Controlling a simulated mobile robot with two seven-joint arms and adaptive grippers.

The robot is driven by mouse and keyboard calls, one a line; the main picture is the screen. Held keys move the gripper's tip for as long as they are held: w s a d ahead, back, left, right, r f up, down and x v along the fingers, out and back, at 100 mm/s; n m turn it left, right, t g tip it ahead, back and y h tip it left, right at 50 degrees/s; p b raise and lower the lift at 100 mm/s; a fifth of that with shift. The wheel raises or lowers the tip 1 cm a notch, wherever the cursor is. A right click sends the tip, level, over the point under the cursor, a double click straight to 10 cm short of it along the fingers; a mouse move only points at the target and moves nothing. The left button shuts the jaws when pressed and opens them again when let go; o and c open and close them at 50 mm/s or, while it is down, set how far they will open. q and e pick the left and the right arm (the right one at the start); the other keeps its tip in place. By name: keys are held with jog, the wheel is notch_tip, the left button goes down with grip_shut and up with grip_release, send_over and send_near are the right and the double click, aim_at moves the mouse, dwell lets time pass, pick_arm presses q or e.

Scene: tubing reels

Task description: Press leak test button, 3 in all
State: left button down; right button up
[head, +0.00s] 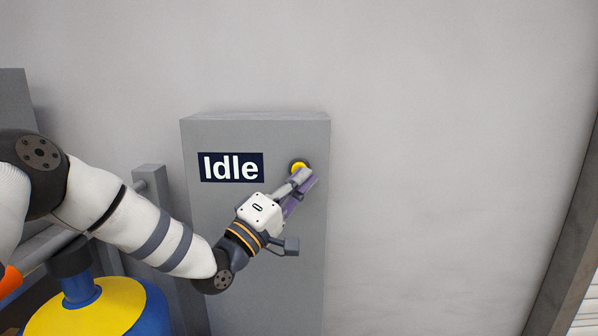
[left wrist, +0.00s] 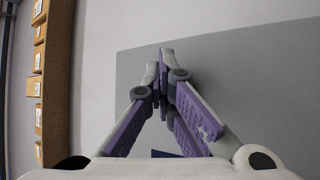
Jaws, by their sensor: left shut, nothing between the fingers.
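The leak test button (head: 298,166) is a round yellow button in a dark ring, on the upper right of a grey box (head: 210,130). A dark display (head: 231,167) left of it reads "Idle". My left gripper (head: 304,178) is shut and empty, its fingertips at the button's lower right edge and partly covering it. I cannot tell whether they touch it. In the left wrist view the closed purple-padded fingers (left wrist: 165,60) point at the grey box face (left wrist: 240,70), and the button is hidden. My right gripper is not in view.
A blue and yellow reel (head: 95,310) stands at the lower left beside a grey post (head: 150,185). A plain wall (head: 440,150) lies behind, clear to the right of the box. Shelves with cardboard boxes (left wrist: 55,80) show at the left wrist view's left.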

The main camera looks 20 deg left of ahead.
pick_arm(q)
jog(key=shift+a+r, duration=0.2)
jog(key=shift+r, duration=0.05)
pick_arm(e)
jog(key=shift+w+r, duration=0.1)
pick_arm(q)
jog(key=shift+s+d+f+p, duration=0.15)
jog(key=shift+s+p, duration=0.05)
jog(key=shift+s, duration=0.15)
jog(key=shift+s+d+f+p, duration=0.1)
jog(key=shift+s+f+p, duration=0.1)
jog(key=shift+s, duration=0.15)
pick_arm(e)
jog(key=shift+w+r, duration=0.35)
pick_arm(q)
jog(key=shift+s, duration=0.1)
jog(key=s, duration=0.1)
jog(key=s+d+p, duration=0.1)
jog(key=s, duration=0.1)
jog(key=s+p, duration=0.1)
jog(key=shift+s+d, duration=0.25)
jog(key=shift+s, duration=0.1)
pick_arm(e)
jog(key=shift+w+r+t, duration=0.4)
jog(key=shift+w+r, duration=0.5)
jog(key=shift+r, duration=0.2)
